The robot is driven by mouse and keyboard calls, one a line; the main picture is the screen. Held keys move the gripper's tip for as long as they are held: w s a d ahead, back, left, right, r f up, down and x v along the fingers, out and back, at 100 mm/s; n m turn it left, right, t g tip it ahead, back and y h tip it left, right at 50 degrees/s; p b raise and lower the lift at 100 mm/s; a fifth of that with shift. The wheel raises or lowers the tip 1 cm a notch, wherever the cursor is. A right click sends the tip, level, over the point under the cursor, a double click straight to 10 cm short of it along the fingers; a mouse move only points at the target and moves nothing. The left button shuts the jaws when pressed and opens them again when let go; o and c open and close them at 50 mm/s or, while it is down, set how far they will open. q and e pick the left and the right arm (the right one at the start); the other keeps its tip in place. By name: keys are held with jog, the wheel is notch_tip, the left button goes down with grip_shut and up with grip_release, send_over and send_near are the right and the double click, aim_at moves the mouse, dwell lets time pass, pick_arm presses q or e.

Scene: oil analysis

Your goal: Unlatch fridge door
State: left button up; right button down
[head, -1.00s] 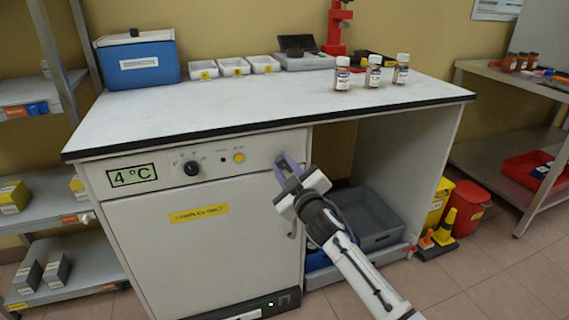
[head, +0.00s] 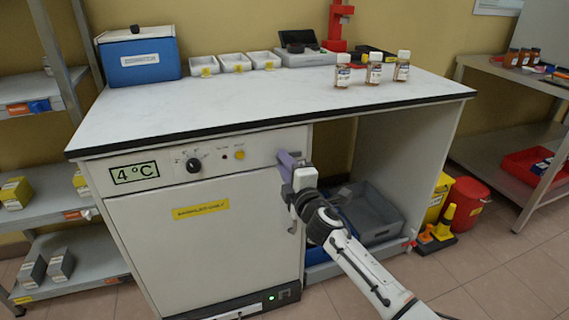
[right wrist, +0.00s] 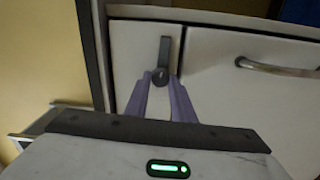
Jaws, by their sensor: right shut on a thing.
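The white fridge (head: 215,250) stands under the left part of the bench, its door closed against the frame. My right gripper (head: 288,163), with purple fingers, is at the top right corner of its front. In the right wrist view, the fingertips (right wrist: 161,82) are shut on the dark latch (right wrist: 161,75), whose grey bar (right wrist: 164,48) points up in that picture. In the head view the gripper hides the latch. The curved metal door handle (right wrist: 277,69) is apart from the fingers; part of it shows below the gripper in the head view (head: 293,222). My left gripper is not in view.
The control panel has a black dial (head: 194,165) and a yellow button (head: 239,155). Three bottles (head: 374,70) stand on the bench top (head: 250,100). A grey crate (head: 375,215) sits in the open bay right of the fridge, behind my right arm.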

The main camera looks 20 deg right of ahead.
jog(key=shift+n, duration=0.5)
jog(key=c, duration=1.5)
grip_release()
pick_arm(q)
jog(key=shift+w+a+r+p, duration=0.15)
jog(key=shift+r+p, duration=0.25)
jog(key=shift+p, duration=0.75)
pick_arm(e)
jog(key=s, duration=1)
jog(key=shift+s+d, duration=0.2)
